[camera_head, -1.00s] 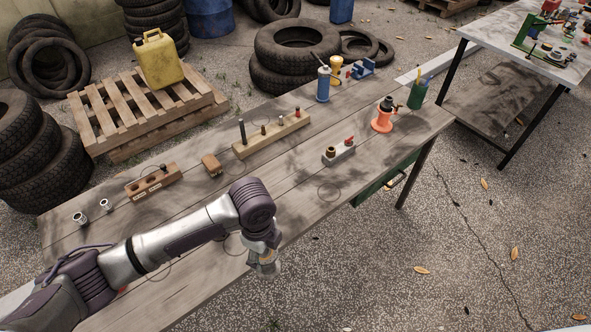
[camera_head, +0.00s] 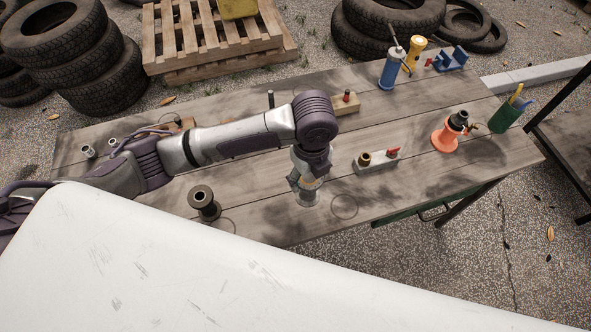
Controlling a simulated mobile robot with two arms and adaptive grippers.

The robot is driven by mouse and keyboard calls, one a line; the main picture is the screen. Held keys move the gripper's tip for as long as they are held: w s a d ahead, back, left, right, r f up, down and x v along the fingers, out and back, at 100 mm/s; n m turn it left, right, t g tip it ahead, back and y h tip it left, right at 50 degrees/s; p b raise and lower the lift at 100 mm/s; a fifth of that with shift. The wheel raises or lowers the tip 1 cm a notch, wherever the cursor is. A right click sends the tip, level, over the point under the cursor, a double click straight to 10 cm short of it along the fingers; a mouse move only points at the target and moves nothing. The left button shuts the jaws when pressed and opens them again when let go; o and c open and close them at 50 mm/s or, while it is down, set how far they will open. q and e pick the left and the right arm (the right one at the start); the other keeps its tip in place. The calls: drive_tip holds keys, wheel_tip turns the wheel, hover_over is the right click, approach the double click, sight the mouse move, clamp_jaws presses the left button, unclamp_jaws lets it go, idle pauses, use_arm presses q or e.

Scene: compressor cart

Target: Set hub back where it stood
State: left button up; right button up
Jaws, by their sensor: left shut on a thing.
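My right gripper is not in view.
A dark spool (camera_head: 204,204) stands left of the gripper. A grey block with fittings (camera_head: 377,160) is close on the right.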

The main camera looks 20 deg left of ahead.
use_arm(q)
drive_tip(key=w+a+f+p, duration=0.2)
drive_tip(key=w+a+f, duration=0.2)
drive_tip(key=f, duration=0.4)
drive_tip(key=shift+w+a+f, duration=0.15)
drive_tip(key=shift+w+a, duration=0.25)
drive_tip(key=shift+a, duration=0.3)
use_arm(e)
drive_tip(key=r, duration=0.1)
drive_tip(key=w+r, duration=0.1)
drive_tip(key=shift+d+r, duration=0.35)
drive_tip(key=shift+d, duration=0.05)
use_arm(q)
drive_tip(key=shift+f, duration=0.15)
drive_tip(key=o, duration=1.5)
drive_tip(key=shift+o, duration=0.2)
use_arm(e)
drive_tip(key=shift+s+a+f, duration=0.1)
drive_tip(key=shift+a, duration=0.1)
